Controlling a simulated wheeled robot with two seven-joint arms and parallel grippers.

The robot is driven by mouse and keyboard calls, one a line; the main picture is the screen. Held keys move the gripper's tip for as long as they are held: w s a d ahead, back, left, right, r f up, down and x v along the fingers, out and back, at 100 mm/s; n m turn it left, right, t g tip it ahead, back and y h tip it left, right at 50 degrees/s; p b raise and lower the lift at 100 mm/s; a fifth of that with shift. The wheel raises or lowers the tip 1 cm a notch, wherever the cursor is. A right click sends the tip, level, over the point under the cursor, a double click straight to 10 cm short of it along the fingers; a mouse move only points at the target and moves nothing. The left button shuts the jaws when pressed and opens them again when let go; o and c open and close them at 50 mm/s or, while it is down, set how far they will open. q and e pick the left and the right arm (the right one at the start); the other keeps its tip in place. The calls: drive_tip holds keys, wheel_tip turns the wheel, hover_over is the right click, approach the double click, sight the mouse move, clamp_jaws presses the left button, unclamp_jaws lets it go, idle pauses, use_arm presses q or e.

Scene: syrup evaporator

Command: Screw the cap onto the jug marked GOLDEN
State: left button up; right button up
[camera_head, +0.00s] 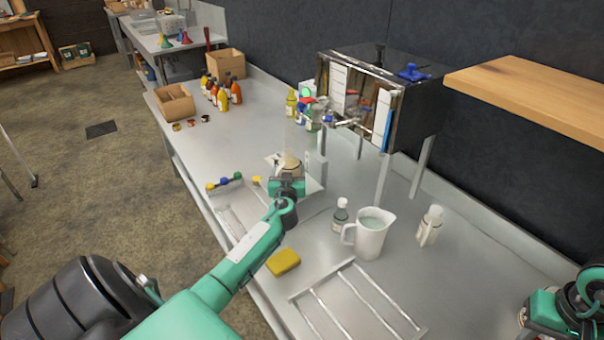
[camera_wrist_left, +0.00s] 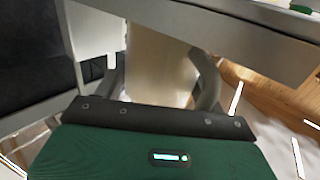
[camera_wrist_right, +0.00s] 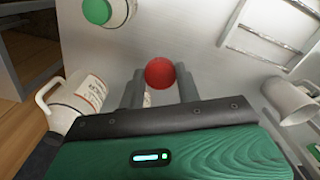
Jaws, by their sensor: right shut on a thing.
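My left gripper (camera_head: 287,187) is at a pale tan container (camera_head: 290,165) on the table. In the left wrist view its fingers (camera_wrist_left: 160,80) stand wide apart, one on each side of this pale body (camera_wrist_left: 155,65); its label and top are out of that view. My right gripper (camera_head: 535,315) is at the lower right edge of the head view. In the right wrist view its fingers (camera_wrist_right: 160,85) are shut on a small round red cap (camera_wrist_right: 160,73). A white handled jug (camera_wrist_right: 75,105) stands to its left, its label unreadable. I cannot read GOLDEN anywhere.
A white pitcher (camera_head: 370,235), a small bottle (camera_head: 340,215) and a white bottle (camera_head: 430,225) stand mid-table. A yellow sponge (camera_head: 283,262) and metal rack (camera_head: 355,300) lie near the front. Capped bottles (camera_head: 222,95) stand behind, and a wooden shelf (camera_head: 530,90) overhangs right.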

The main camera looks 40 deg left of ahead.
sight(288, 153)
use_arm(q)
drive_tip(key=shift+r, duration=0.1)
drive_tip(key=c, duration=0.7)
wheel_tip(288, 153, up, 10)
drive_tip(key=shift+r+p, duration=0.1)
drive_tip(key=shift+p, duration=0.3)
drive_tip(key=shift+c, duration=0.2)
use_arm(e)
drive_tip(key=shift+r, duration=0.4)
